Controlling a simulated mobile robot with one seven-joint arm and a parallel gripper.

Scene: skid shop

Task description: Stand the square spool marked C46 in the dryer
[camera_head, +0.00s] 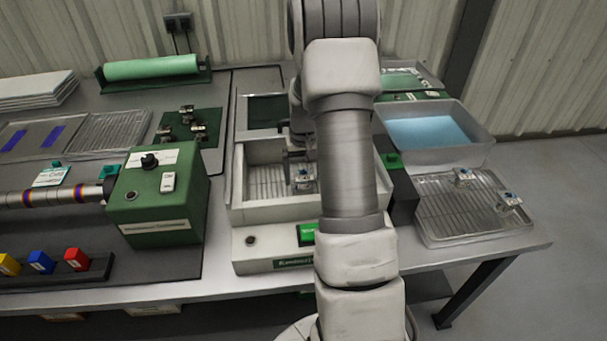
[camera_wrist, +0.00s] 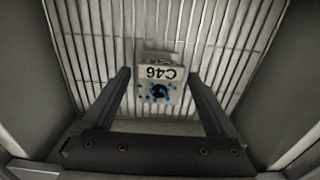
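The square spool marked C46 (camera_wrist: 160,72) stands on a wire rack floor inside a walled box. Its label reads upside down in the wrist view, and blue specks and a dark round hole show below the label. My gripper (camera_wrist: 158,76) is open, with one finger on each side of the spool and a narrow gap seeming to remain on both sides. In the head view the spool (camera_head: 304,180) is in the cream open-topped box (camera_head: 275,214), which appears to be the dryer. My arm hides the right part of that box and most of my gripper.
A tray of blue liquid (camera_head: 432,130) stands at the right. In front of it is a wire rack tray (camera_head: 455,215) with two small metal pieces. A green control box (camera_head: 160,195) stands left of the cream box. Another green mat (camera_head: 188,127) holds several metal parts.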

